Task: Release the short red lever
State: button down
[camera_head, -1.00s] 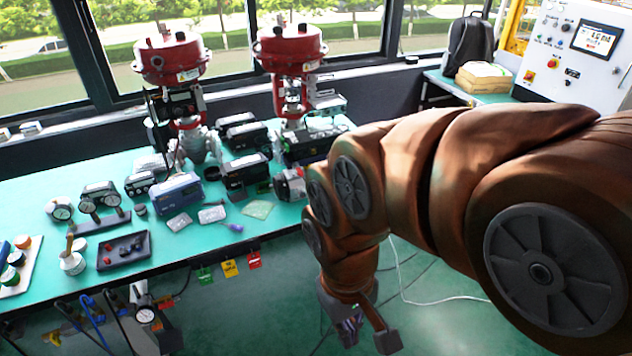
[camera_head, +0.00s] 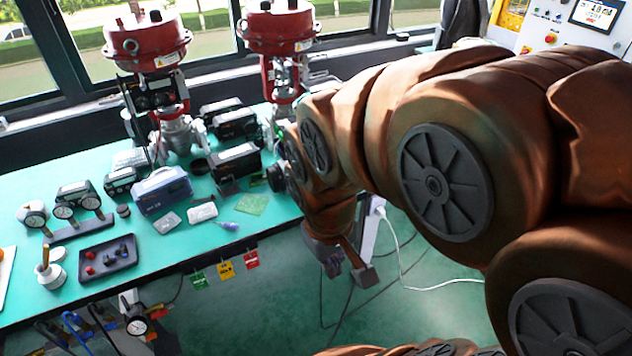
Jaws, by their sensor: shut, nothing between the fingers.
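I cannot make out a short red lever in the head view. A pressure gauge (camera_head: 137,327) and hoses hang below the table's front edge at the lower left, and a lever there is too small to tell. My gripper (camera_head: 343,264) is right of the table's front edge, below its top, pointing down over the green floor. It is shut and empty, touching nothing that I can see. My brown-covered arm hides the right end of the table.
The green table (camera_head: 225,262) carries several devices, a blue box (camera_head: 162,190), a black tray (camera_head: 108,258) and two red-topped valves (camera_head: 148,42) (camera_head: 278,28). Green, yellow and red tags (camera_head: 250,258) hang from its edge. A white cable (camera_head: 440,284) lies on open floor.

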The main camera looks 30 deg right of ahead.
jog(key=w+d+f+n+t+h+b, duration=0.2)
jog(key=w+d+f+n+t+b, duration=0.15)
jog(key=w+d+b, duration=0.45)
jog(key=w+d+f+n+t+h+b, duration=0.2)
jog(key=w+d+t+b, duration=0.2)
jog(key=w+d, duration=0.75)
jog(key=w+d+f+n+t+h+b, duration=0.2)
jog(key=w+d+f+t+b, duration=0.15)
jog(key=w+d+b, duration=0.45)
jog(key=w+d+f+n+t+y+b, duration=0.3)
jog(key=w+f+n+t+b, duration=0.1)
jog(key=w+f+n, duration=0.25)
jog(key=s+a+f+n+t+y+b, duration=0.2)
jog(key=a+f+n+y+b, duration=0.1)
jog(key=f+n+y+b, duration=0.3)
notch_tip(320, 180, down, 4)
jog(key=y+b, duration=0.1)
jog(key=y, duration=0.1)
jog(key=shift+n+t+y+b, duration=0.3)
jog(key=shift+y+b, duration=0.05)
jog(key=shift+y, duration=0.05)
jog(key=shift+a+r, duration=0.1)
jog(key=shift+r, duration=0.05)
